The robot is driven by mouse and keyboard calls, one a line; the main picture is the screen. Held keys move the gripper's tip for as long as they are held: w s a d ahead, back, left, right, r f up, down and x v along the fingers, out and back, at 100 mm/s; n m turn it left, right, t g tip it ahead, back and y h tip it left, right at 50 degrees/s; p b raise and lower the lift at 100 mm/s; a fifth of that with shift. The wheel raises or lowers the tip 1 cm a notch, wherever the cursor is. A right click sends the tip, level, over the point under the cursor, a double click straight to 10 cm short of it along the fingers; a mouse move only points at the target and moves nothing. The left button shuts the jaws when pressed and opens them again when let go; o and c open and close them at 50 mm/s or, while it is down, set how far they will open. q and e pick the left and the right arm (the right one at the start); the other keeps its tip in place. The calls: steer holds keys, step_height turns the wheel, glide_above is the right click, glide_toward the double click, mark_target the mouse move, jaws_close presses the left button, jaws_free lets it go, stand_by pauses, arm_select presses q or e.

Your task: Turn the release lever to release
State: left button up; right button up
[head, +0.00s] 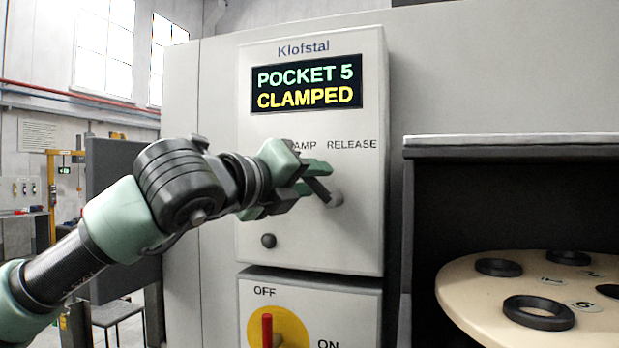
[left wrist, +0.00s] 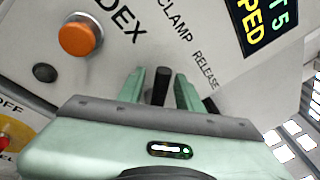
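The release lever (head: 321,190) is a dark handle on a grey hub on the light grey panel, tilted up and left towards the CLAMP label. The display (head: 306,84) above reads "POCKET 5 CLAMPED". My left gripper (head: 316,179) is at the lever, its green fingers on either side of the handle. In the left wrist view the dark lever (left wrist: 161,87) stands between the two fingers (left wrist: 160,88), with narrow gaps beside it, so the gripper looks open around it. Part of the CLAMP label is hidden behind the gripper in the head view. My right gripper is not in view.
An orange button (left wrist: 80,38) and a dark knob (head: 268,241) are on the same panel. A red switch handle (head: 267,329) on a yellow disc is below. At right, a pale round plate (head: 470,290) with dark rings sits in a recess.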

arm_select(q)
jaws_close()
stand_by(1.2)
